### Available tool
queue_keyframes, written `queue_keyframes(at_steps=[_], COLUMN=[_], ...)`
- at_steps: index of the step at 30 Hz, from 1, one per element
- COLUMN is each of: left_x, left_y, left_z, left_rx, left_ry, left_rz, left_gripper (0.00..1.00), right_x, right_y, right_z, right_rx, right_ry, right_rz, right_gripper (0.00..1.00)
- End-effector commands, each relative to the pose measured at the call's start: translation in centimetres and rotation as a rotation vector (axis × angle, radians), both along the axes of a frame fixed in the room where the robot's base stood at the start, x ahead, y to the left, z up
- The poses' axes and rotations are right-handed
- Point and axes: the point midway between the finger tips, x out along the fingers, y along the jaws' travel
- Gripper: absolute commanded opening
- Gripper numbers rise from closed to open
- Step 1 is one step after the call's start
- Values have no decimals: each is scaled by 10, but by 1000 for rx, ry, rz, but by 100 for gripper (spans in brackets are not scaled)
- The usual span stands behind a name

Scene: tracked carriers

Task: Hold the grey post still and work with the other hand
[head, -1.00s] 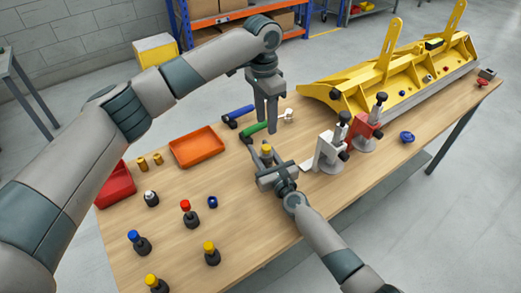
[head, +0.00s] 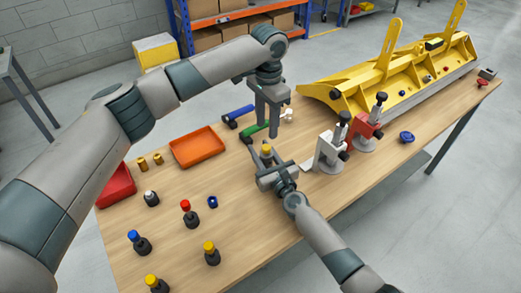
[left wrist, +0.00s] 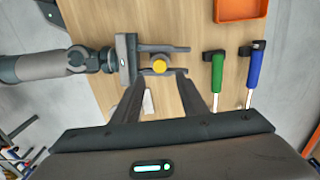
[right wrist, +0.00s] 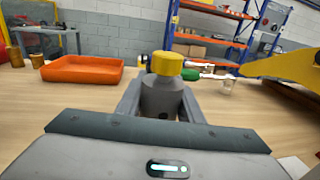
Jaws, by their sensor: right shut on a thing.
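The grey post (right wrist: 162,98) with a yellow cap (right wrist: 167,64) stands upright in the right wrist view. My right gripper (right wrist: 158,112) is shut on the post, one finger on each side. The yellow cap shows in the head view (head: 266,149) and in the left wrist view (left wrist: 159,66); the post is mostly hidden there by the cap and fingers. My left gripper (head: 268,134) points down above the cap, slightly right of it in the head view. In the left wrist view its fingers (left wrist: 160,78) are apart, with the cap beyond the gap, and hold nothing.
Several grey posts with coloured caps, one red (head: 186,205), stand at the front left. An orange tray (head: 197,155), green-handled tool (head: 256,130) and blue-handled tool (head: 238,113) lie behind. White (head: 327,155) and red (head: 364,130) clamps and a yellow frame (head: 410,65) stand to the right.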

Motion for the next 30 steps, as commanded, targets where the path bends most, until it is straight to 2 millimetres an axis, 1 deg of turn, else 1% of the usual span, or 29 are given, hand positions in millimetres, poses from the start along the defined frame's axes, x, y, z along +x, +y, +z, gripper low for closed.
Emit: queue_keyframes(at_steps=[12,18,24,30], left_x=[-1,0,0,0], left_y=[0,0,0,0], left_z=[-51,-70,-79,-81], left_rx=[0,0,-1,-1], left_ry=[2,2,-1,-1], left_rz=[0,1,0,-1], left_gripper=[39,39,39,39], right_x=[0,0,0,0], right_y=[0,0,0,0], right_z=[0,0,0,0], right_rx=[0,0,0,0], right_ry=[0,0,0,0], right_rz=[-1,-1,-1,-1], right_gripper=[0,0,0,0])
